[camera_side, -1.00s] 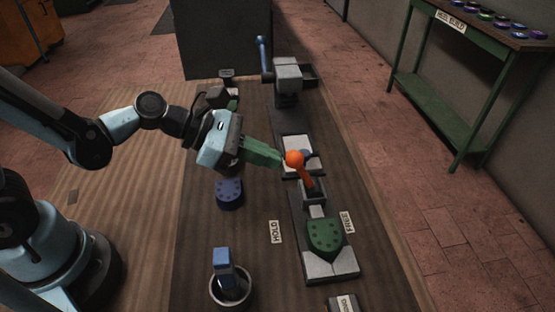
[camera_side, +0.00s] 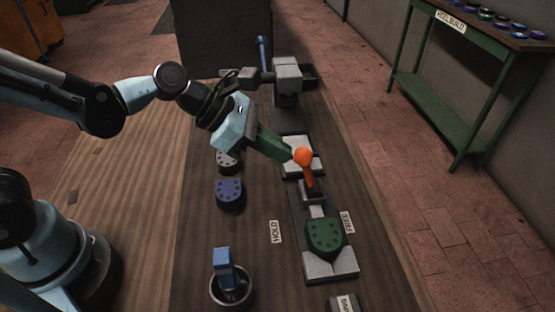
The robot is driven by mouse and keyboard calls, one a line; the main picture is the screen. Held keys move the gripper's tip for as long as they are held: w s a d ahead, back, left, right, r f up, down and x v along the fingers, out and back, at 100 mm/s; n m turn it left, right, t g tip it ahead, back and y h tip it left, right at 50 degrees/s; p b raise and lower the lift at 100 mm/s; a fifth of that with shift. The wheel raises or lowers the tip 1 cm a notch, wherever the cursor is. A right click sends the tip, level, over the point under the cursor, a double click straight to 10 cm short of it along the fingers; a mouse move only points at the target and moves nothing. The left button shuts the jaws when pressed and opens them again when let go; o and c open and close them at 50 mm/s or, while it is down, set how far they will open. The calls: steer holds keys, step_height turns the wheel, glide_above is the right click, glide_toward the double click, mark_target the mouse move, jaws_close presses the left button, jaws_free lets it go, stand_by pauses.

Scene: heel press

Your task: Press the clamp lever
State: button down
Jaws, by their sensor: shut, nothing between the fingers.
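The clamp lever (camera_side: 308,177) is orange with a round ball knob (camera_side: 302,156) on top. It stands up from a grey bracket on the long fixture in the middle of the table, tilted slightly to the left. My gripper (camera_side: 286,155) has green fingers, shut with nothing between them. Its fingertips are right at the left side of the knob; I cannot tell whether they touch it. A dark green heel-shaped block (camera_side: 324,237) with small holes sits on the pale plate (camera_side: 331,265) in front of the lever.
A blue heel block (camera_side: 229,193) and a pale one (camera_side: 228,161) lie left of the fixture. A pot (camera_side: 231,289) holds a blue-handled tool. A grey press (camera_side: 287,75) with a blue handle stands behind. A HOLD label (camera_side: 276,232) lies on the table.

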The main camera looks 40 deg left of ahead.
steer(key=shift+g+y, duration=0.8)
steer(key=shift+y, duration=0.1)
steer(key=w+d, duration=0.1)
steer(key=w+d+r, duration=0.2)
steer(key=w+d, duration=0.1)
steer(key=shift+w+d, duration=1.2)
steer(key=s+a+r, duration=0.2)
steer(key=a+r, duration=0.3)
steer(key=r, duration=0.7)
steer(key=shift+s, duration=0.15)
